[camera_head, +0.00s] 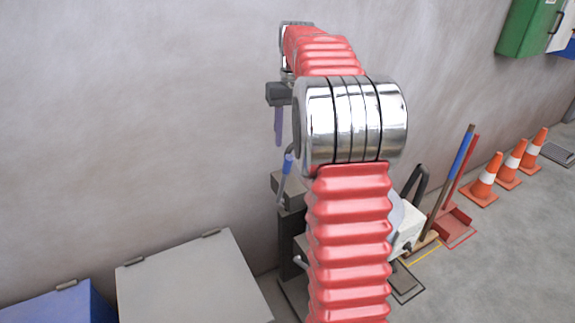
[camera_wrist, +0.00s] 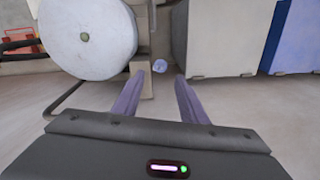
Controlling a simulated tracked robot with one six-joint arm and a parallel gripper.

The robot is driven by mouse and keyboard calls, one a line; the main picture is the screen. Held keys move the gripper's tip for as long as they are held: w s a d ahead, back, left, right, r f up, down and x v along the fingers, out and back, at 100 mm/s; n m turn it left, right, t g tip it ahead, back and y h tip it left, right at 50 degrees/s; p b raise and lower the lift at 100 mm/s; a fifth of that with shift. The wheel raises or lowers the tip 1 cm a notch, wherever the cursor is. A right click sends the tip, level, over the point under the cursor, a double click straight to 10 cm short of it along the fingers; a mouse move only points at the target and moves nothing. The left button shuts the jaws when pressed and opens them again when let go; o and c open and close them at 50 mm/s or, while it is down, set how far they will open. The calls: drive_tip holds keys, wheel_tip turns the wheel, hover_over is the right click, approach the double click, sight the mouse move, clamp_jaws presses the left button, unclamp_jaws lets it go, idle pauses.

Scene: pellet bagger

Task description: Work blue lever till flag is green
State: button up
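The blue lever (camera_head: 288,163), a blue grip on a thin metal rod, rises from a grey box on the machine, leaning slightly. My gripper (camera_head: 278,141) hangs above and slightly left of it in the head view, fingers pointing down. In the wrist view my gripper (camera_wrist: 160,77) has its two purple fingers well apart with nothing between them. A small round bluish end, apparently the top of the lever (camera_wrist: 160,66), shows just beyond the fingertips, near the middle of the gap. I cannot make out a flag or its colour in either view.
A white roll (camera_wrist: 85,38) stands left of the fingers in the wrist view. A grey cabinet (camera_head: 190,280) and a blue one (camera_head: 60,307) stand left of the machine. A broom (camera_head: 450,180) and orange cones (camera_head: 484,180) are to the right. The wall is close behind.

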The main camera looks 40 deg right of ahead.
sight(288, 172)
drive_tip(key=f, duration=1)
drive_tip(key=shift+w+a+f, duration=0.1)
drive_tip(key=shift+a, duration=0.15)
drive_tip(key=shift+c, duration=0.3)
clamp_jaws()
